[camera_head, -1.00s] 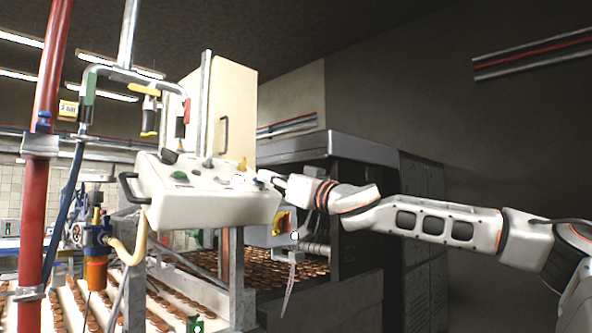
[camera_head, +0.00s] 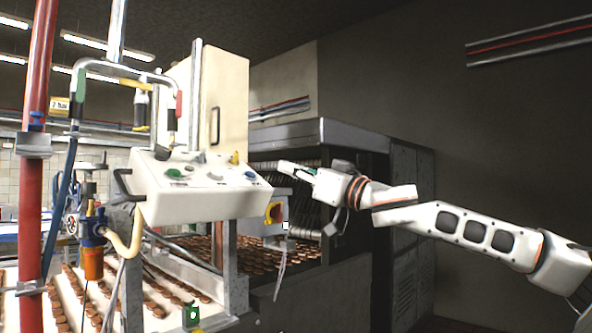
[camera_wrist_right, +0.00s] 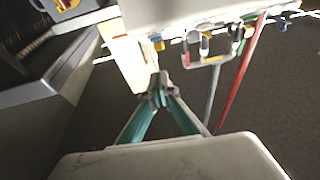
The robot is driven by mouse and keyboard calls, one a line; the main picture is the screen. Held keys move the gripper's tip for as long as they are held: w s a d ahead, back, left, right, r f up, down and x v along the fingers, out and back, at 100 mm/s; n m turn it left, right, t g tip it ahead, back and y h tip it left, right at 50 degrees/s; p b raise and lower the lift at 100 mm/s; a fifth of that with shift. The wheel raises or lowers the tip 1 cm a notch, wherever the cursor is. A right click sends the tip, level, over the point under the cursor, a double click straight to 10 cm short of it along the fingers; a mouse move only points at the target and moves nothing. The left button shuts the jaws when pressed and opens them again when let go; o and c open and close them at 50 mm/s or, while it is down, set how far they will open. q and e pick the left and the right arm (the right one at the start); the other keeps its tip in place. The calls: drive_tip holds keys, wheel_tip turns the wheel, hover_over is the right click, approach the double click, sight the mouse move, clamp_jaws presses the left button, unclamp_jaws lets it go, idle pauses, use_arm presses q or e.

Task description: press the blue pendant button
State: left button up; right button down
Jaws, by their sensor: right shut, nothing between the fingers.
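The white pendant control box (camera_head: 200,204) hangs at left centre in the head view, its sloped top carrying several buttons. A small blue button (camera_head: 250,175) sits near the right end of that top. My right gripper (camera_head: 283,166) is just right of the box, level with the blue button and apart from it in the picture. Its fingers are shut and empty. In the right wrist view the shut fingertips (camera_wrist_right: 160,84) point toward the box (camera_wrist_right: 190,12) at the top; I cannot make out the blue button there. My left gripper is not in view.
A green button (camera_head: 173,171) and a yellow knob (camera_head: 234,158) share the panel. A red pipe (camera_head: 39,80) stands at far left. Below are conveyors with brown biscuits (camera_head: 255,262). A dark oven-like machine (camera_head: 340,138) stands behind my right arm.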

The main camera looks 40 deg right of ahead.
drive_tip(key=shift+v, duration=0.9)
idle(0.3)
drive_tip(key=shift+f, duration=0.1)
drive_tip(key=w+a+f+n+g, duration=0.1)
drive_tip(key=w+f, duration=0.3)
drive_tip(key=f, duration=0.8)
drive_tip(key=w+a+f+g, duration=0.15)
drive_tip(key=w+f, duration=0.35)
drive_tip(key=f, duration=0.6)
drive_tip(key=s+a+f+g, duration=0.1)
drive_tip(key=a+f, duration=0.2)
drive_tip(key=f, duration=1.1)
drive_tip(key=s+a+f+g, duration=0.1)
drive_tip(key=a+f+g, duration=0.15)
drive_tip(key=f, duration=1.15)
drive_tip(key=s+a+f+n+g, duration=0.1)
drive_tip(key=s+a+f, duration=0.35)
drive_tip(key=f, duration=0.55)
drive_tip(key=s+a+f+g, duration=0.1)
drive_tip(key=s+a+f, duration=0.4)
drive_tip(key=f, duration=0.4)
drive_tip(key=s+a+f+g, duration=0.1)
drive_tip(key=s+a+f, duration=0.4)
drive_tip(key=s+f, duration=0.2)
drive_tip(key=s+a+f+n+g, duration=0.1)
drive_tip(key=s+a+f, duration=0.5)
drive_tip(key=s, duration=0.6)
drive_tip(key=shift+a+f+g, duration=0.15)
drive_tip(key=shift+f+g, duration=0.15)
drive_tip(key=shift+f, duration=0.6)
